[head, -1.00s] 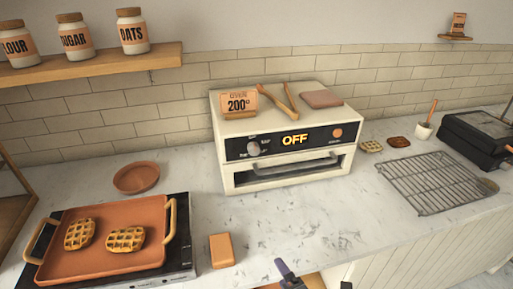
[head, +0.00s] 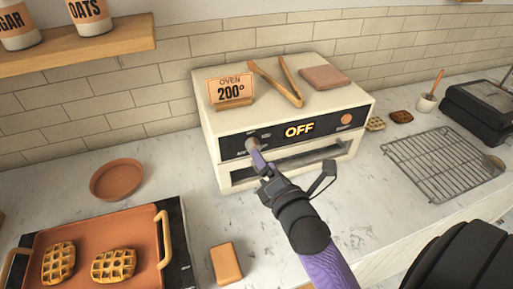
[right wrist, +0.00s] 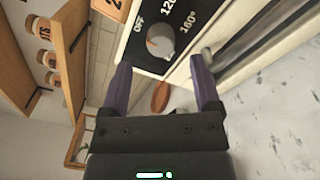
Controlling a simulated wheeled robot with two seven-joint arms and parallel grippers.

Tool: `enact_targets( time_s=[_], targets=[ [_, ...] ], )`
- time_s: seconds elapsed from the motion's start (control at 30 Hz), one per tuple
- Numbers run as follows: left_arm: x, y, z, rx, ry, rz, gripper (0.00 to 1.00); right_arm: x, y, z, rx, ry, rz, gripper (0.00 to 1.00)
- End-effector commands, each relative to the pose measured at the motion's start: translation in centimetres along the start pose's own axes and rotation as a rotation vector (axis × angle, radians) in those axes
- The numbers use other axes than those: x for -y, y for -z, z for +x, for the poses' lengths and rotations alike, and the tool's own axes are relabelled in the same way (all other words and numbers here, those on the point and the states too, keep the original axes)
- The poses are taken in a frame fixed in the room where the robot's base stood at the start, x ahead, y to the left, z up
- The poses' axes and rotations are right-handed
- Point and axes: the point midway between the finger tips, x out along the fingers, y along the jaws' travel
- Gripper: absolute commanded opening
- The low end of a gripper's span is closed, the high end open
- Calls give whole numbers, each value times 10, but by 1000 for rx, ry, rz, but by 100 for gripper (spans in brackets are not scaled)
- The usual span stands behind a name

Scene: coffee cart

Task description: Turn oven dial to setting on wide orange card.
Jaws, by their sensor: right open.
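The wide orange card (head: 231,90) stands on top of the white oven (head: 215,125) and reads "OVEN 200°". The oven's grey dial (head: 251,142) is on the dark front panel, and the lit display (head: 299,130) reads OFF. In the right wrist view the dial (right wrist: 160,42) shows an orange mark, with the labels OFF, 120 and 160° partly visible around it. My right gripper (head: 255,153) is in front of the dial in the head view. In the right wrist view its open purple fingers (right wrist: 161,70) have the dial ahead, between their lines; contact cannot be told.
Wooden tongs (head: 277,80) and a pinkish-brown block (head: 326,77) lie on the oven. An orange tray (head: 88,248) with waffles is at the lower left, near a round dish (head: 117,179). A wire rack (head: 440,165) lies right of the oven. An orange block (head: 226,263) lies in front.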

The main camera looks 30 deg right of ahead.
Motion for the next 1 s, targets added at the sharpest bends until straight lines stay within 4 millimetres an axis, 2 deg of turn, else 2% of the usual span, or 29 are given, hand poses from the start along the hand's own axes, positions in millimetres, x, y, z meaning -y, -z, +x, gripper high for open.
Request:
enact_targets(
  time_s=[0.1,0.23,0.57,0.93,1.0],
  targets=[
    [0,0,3,1,-1,0,0,0,0,23,1,-1,1,80],
    [-1,1,5,0,-1,0,0,1,1,39,0,1,1,80],
    [-2,5,5,-11,-3,-1,0,1,0,44,-1,2,0,80],
    [-2,5,5,-12,-2,-1,0,1,1,44,-1,2,1,2],
    [-2,5,5,-11,-2,-2,0,1,1,44,-1,2,1,0]
  ],
)
